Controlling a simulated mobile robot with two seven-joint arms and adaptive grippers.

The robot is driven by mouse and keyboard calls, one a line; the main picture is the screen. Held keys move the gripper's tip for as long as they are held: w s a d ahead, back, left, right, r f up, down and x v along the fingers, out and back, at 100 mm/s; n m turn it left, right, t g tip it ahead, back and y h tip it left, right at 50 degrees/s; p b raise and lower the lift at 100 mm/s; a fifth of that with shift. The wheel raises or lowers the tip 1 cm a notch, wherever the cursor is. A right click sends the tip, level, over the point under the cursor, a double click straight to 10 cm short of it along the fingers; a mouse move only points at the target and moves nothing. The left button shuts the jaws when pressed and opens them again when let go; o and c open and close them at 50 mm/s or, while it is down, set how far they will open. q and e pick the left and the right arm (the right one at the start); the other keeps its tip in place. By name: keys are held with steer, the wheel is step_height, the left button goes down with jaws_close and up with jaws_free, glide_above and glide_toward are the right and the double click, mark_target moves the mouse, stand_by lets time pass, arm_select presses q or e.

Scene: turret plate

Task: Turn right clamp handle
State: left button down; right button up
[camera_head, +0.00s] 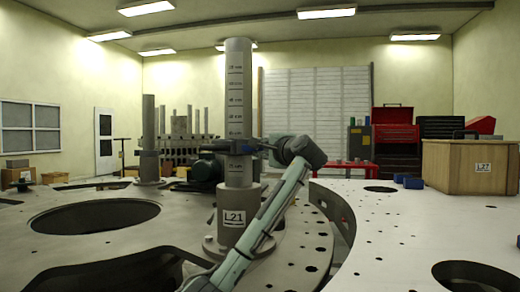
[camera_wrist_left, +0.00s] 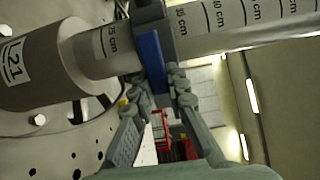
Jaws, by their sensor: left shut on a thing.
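A grey post (camera_head: 238,95) with centimetre marks stands upright in a base collar labelled L21 (camera_head: 236,215). A dark clamp (camera_head: 238,147) sits around the post, a little above the collar. In the left wrist view the clamp has a blue handle (camera_wrist_left: 151,58). My left gripper (camera_head: 270,147) reaches the clamp from the right side of the post. In the left wrist view its fingers (camera_wrist_left: 155,86) are closed on the blue handle, one on each side. The handle is hardly visible in the head view. My right gripper is in neither view.
The plate has large openings (camera_head: 95,217) and several small holes. A wooden box (camera_head: 465,167) stands at the right on a pale surface (camera_head: 400,225). Red cabinets stand behind.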

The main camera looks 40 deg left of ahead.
arm_select(q)
steer(key=c, duration=1.5)
jaws_free()
steer(key=v, duration=0.7)
steer(key=shift+s+d, duration=0.15)
steer(key=shift+d, duration=0.15)
steer(key=shift+f, duration=0.1)
